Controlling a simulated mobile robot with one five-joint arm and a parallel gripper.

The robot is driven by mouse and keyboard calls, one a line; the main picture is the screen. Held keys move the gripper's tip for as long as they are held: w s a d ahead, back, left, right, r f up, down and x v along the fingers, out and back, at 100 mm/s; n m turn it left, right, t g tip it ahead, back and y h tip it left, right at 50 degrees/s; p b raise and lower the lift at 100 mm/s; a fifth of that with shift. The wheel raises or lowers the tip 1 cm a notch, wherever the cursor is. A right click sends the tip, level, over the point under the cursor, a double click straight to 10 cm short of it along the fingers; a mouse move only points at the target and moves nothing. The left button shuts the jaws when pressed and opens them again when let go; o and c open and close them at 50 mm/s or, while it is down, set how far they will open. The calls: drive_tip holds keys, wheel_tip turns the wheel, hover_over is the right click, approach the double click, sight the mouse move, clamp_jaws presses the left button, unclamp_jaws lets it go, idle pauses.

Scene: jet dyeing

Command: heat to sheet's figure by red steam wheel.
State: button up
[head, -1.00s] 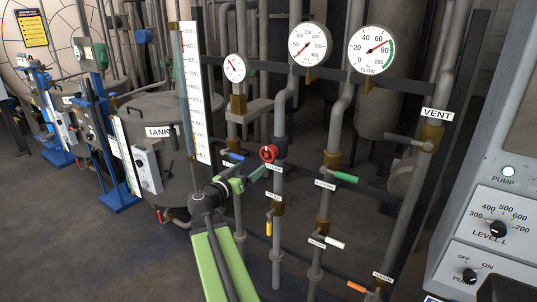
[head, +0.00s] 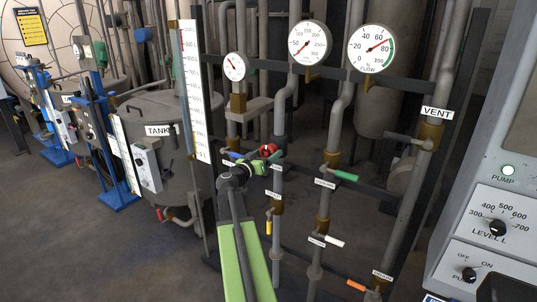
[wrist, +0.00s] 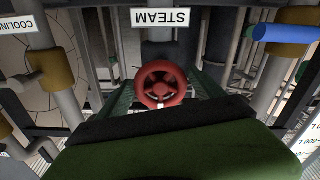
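The red steam wheel (head: 268,150) sits on a pipe at mid-panel. In the wrist view it shows as a red handwheel (wrist: 160,80) below an upside-down STEAM label (wrist: 160,17). My green gripper (head: 256,159) is at the wheel in the head view, partly covering its pipe. In the wrist view its two fingers stand apart, one on each side of the wheel; I cannot tell whether they touch it. A middle dial (head: 307,42) marked up to 300 has its needle at the lower left. The yellow-and-black sheet (head: 31,27) hangs far left, too small to read.
A blue handle (wrist: 283,33) is close at the right in the wrist view. A green lever (head: 343,176), white lever (head: 334,241) and FLOW dial (head: 371,48) are right of the wheel. A tall white scale (head: 195,95) stands left. The pump console (head: 490,200) is far right.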

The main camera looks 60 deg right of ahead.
drive_tip(key=c, duration=0.9)
drive_tip(key=shift+d+r, duration=0.1)
drive_tip(key=shift+d, duration=0.4)
drive_tip(key=shift+c, duration=0.7)
drive_tip(key=shift+a, duration=0.3)
drive_tip(key=shift+a+n, duration=0.15)
drive_tip(key=shift+n, duration=0.35)
drive_tip(key=n, duration=0.4)
drive_tip(key=shift+n, duration=0.4)
drive_tip(key=n, duration=1)
drive_tip(key=shift+a, duration=0.1)
drive_tip(key=shift+n, duration=2.5)
